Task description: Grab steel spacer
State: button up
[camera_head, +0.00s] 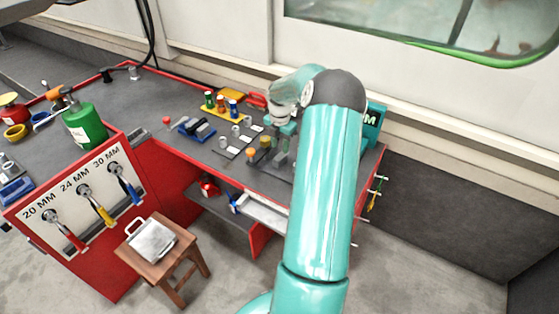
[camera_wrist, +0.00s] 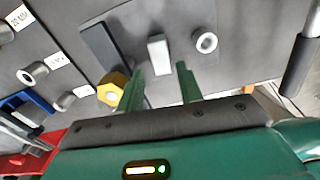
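My gripper (camera_wrist: 159,70) is open and empty, its two green fingers apart above the grey bench top. A pale steel block (camera_wrist: 158,55) lies just ahead of the gap between the fingertips. A hollow steel ring (camera_wrist: 206,42), which looks like a spacer, is ahead and to the right of the right fingertip. More hollow steel cylinders (camera_wrist: 33,74) stand at the left beside white labels. I cannot tell which steel piece is the named spacer. In the head view my gripper (camera_head: 283,143) is over the bench, partly hidden by my arm.
A brass hex piece (camera_wrist: 112,88) sits close to the left finger, with a dark block (camera_wrist: 100,48) beyond it. A blue holder (camera_wrist: 30,108) is at the left. The red bench (camera_head: 190,212) also carries a green bottle (camera_head: 85,125) and a yellow tray (camera_head: 222,112).

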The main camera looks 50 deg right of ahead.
aim_at(280, 156)
notch_tip(280, 156, down, 5)
grip_shut()
jog(key=shift+r, duration=0.2)
dwell(0.3)
